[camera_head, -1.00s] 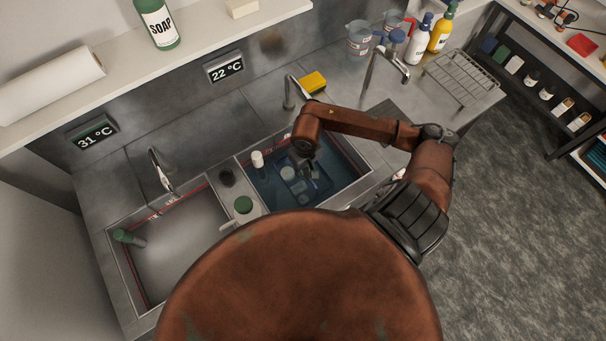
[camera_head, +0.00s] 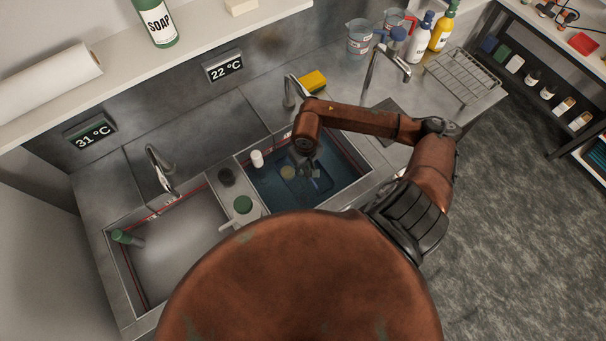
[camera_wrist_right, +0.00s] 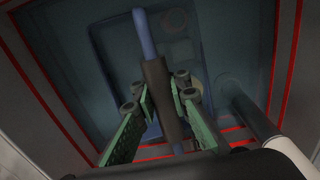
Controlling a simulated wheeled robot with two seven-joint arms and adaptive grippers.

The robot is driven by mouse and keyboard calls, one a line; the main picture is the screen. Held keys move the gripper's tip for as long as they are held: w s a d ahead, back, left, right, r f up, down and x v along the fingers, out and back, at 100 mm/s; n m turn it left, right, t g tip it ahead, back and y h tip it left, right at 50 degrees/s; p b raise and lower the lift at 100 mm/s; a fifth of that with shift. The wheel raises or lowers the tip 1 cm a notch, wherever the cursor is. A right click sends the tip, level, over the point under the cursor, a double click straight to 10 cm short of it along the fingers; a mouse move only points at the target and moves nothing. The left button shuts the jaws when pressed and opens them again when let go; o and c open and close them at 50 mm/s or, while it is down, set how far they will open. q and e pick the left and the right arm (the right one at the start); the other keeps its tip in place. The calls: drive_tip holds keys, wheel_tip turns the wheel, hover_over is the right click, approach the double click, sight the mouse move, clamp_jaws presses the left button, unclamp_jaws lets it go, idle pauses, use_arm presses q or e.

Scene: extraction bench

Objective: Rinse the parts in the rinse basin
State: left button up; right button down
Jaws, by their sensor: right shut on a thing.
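The right-hand basin (camera_head: 357,165) holds clear blue water under the 22 °C display; the left basin (camera_head: 180,245) holds cloudy water under the 31 °C display. A blue basket (camera_head: 318,184) sits in the right basin, its outline dim under the water. Small parts (camera_head: 288,173) show faintly in it and cannot be told apart. My right gripper (camera_head: 308,167) reaches down into this basin. In the right wrist view its green-padded fingers (camera_wrist_right: 163,105) are shut on the dark grip of a blue handle (camera_wrist_right: 154,75), seemingly the basket's. My left gripper is out of view.
A white-capped thing (camera_head: 257,159) stands at the right basin's left wall. Taps (camera_head: 291,92) rise behind. A wire rack (camera_head: 464,77) lies at right.

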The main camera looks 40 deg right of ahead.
drive_tip(key=shift+f, duration=0.25)
drive_tip(key=shift+r, duration=0.1)
drive_tip(key=shift+r+p, duration=1.6)
drive_tip(key=shift+r, duration=2.9)
wheel_tip(320, 180, up, 13)
drive_tip(key=p, duration=0.4)
drive_tip(key=shift+a, duration=0.1)
